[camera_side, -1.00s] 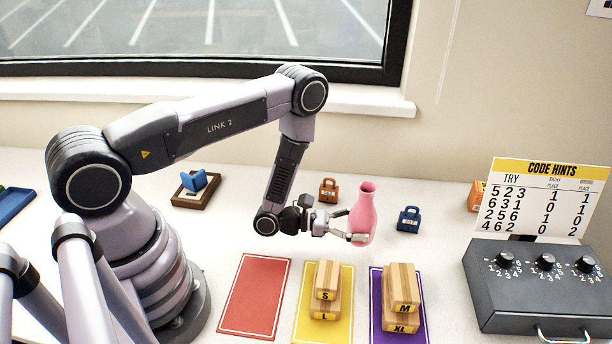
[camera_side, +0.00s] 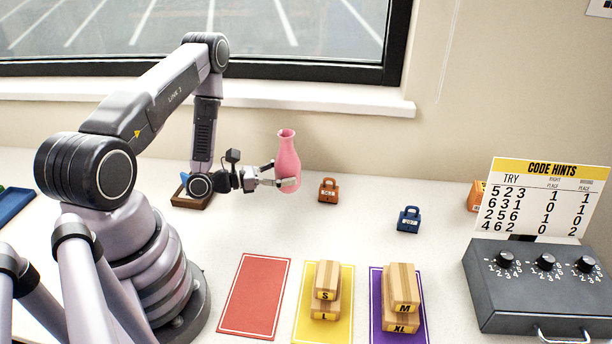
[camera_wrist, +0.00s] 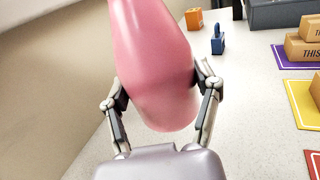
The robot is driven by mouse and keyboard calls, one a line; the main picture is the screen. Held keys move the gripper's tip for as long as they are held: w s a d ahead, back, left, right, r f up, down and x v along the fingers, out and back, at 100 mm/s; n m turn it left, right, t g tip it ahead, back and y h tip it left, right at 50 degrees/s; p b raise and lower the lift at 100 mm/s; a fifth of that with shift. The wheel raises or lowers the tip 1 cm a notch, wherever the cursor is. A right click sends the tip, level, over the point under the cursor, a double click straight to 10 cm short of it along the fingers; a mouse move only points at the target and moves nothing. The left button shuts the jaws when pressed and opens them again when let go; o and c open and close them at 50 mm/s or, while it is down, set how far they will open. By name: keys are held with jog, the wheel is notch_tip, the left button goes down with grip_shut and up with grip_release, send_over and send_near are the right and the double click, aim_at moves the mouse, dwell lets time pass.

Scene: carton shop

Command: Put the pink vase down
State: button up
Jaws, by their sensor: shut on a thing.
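The pink vase (camera_side: 287,158) is upright in the side view, towards the back of the table and left of the orange padlock. My gripper (camera_side: 287,183) is shut on its lower body from the left. In the wrist view the vase (camera_wrist: 155,65) fills the middle, with a finger of my gripper (camera_wrist: 160,88) pressed to each side. The vase's base appears close to the table (camera_side: 240,228), but I cannot tell whether it touches.
An orange padlock (camera_side: 328,191) and a blue padlock (camera_side: 409,220) stand right of the vase. Red (camera_side: 254,295), yellow (camera_side: 345,282) and purple (camera_side: 377,300) mats lie in front; the last two bear cartons. A dark dial box (camera_side: 540,285) stands at right. A wooden tray (camera_side: 190,203) is behind my wrist.

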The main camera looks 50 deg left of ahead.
jog(key=f, duration=0.4)
jog(key=shift+s+a, duration=0.15)
jog(key=shift+a, duration=0.1)
jog(key=shift+f, duration=1.95)
jog(key=shift+f, duration=0.1)
jog(key=o, duration=1.2)
jog(key=shift+o, duration=0.2)
